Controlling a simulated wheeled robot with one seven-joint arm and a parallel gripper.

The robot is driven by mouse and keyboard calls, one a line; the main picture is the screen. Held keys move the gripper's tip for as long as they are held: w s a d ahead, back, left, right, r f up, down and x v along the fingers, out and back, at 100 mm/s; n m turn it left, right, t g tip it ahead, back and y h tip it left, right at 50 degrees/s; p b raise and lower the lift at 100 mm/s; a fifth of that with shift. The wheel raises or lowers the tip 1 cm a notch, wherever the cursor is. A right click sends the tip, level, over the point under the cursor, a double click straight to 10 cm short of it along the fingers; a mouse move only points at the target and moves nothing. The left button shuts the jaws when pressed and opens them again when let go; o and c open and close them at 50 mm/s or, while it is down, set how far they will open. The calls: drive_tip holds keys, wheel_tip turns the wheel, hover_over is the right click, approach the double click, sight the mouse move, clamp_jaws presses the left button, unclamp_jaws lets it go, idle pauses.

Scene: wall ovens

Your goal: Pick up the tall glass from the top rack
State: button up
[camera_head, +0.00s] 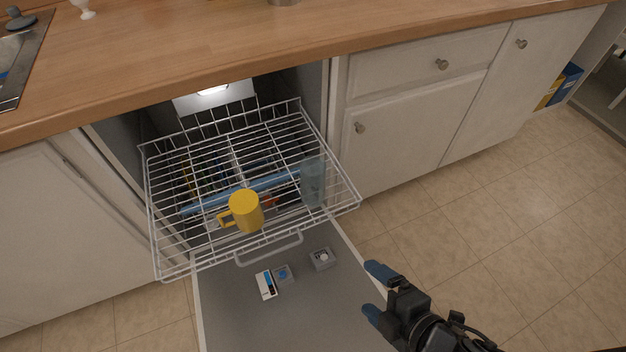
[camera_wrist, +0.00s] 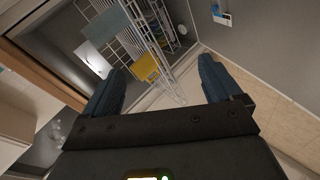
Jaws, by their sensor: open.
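The tall glass (camera_head: 312,182) is clear and bluish. It stands upright at the right side of the pulled-out white wire top rack (camera_head: 345,196) of a dishwasher. A yellow mug (camera_head: 246,211) sits near the rack's front, left of the glass. My gripper (camera_head: 375,291) is open and empty, in front of the rack to the lower right, apart from the glass. The wrist view shows both blue fingers of my gripper (camera_wrist: 160,88) spread, with the yellow mug (camera_wrist: 146,68) and rack beyond them.
The open dishwasher door (camera_head: 300,320) lies flat below the rack, with its dispenser parts (camera_head: 322,258) showing. A wooden counter (camera_head: 240,40) runs above. White cabinets (camera_head: 410,130) stand to the right. The tiled floor (camera_head: 500,230) at right is clear.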

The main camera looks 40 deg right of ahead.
drive_tip(key=shift+o, duration=0.3)
drive_tip(key=w+d+f+n+h, duration=0.2)
drive_tip(key=w+f+n, duration=0.2)
drive_tip(key=w+f, duration=0.1)
drive_tip(key=shift+w+d+f+g+b, duration=0.2)
drive_tip(key=shift+w+g+b, duration=0.15)
drive_tip(key=shift+w, duration=0.2)
drive_tip(key=n+h+b, duration=0.2)
drive_tip(key=n+h, duration=0.7)
drive_tip(key=h, duration=0.2)
approach(314, 160)
drive_tip(key=shift+w+d+f+t, duration=0.25)
drive_tip(key=shift+w+d, duration=0.15)
drive_tip(key=shift+d, duration=0.1)
drive_tip(key=shift+w+d+f+t, duration=0.25)
drive_tip(key=shift+w+d, duration=0.15)
drive_tip(key=shift+d, duration=0.1)
drive_tip(key=shift+x, duration=3.8)
drive_tip(key=shift+s+d+r, duration=0.1)
drive_tip(key=shift+s+d, duration=0.05)
drive_tip(key=shift+s, duration=0.1)
drive_tip(key=c, duration=1.2)
